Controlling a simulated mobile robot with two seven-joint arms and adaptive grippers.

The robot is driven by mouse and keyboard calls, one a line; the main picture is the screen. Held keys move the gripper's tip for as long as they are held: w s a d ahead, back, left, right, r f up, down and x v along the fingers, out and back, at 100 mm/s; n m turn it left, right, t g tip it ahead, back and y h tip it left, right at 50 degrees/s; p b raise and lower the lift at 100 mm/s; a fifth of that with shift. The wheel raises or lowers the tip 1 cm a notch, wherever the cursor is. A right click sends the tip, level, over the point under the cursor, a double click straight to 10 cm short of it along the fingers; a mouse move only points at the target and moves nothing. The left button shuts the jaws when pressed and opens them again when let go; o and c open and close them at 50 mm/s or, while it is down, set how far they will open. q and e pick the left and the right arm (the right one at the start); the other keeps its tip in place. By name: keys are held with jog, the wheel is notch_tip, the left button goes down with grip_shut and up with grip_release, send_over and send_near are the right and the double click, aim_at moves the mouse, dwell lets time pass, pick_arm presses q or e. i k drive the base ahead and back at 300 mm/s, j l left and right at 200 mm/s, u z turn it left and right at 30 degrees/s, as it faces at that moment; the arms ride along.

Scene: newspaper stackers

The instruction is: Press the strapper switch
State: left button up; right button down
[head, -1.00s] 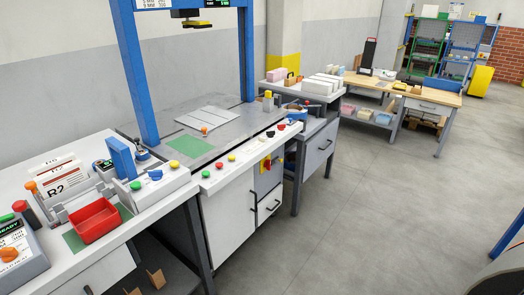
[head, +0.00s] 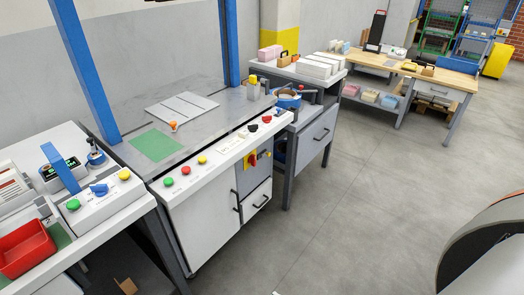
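No label reading strapper shows, so I cannot tell which control is the strapper switch. The grey-topped machine (head: 210,122) in the middle has a white front ledge with a green button (head: 169,181), a red button (head: 186,170) and a yellow button (head: 202,159). Black and red knobs (head: 266,118) sit farther along the ledge. A red-and-yellow rotary switch (head: 252,160) is on its front. At left, a sloped white control box (head: 100,198) carries a green button (head: 73,204), a blue knob (head: 99,190) and a yellow button (head: 125,174). Neither gripper is in view.
A red tray (head: 27,249) is on the left bench. A green mat (head: 156,146) lies on the machine top. Beyond stand a grey cabinet (head: 313,142) and a wooden-topped table (head: 436,82).

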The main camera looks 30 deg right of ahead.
aim_at(251, 159)
jog(key=i+l, duration=0.15)
jog(key=l, duration=0.2)
jog(key=i+l+u, duration=0.1)
jog(key=l, duration=0.3)
jog(key=i+l, duration=0.25)
jog(key=i+l+u, duration=0.1)
jog(key=l, duration=0.35)
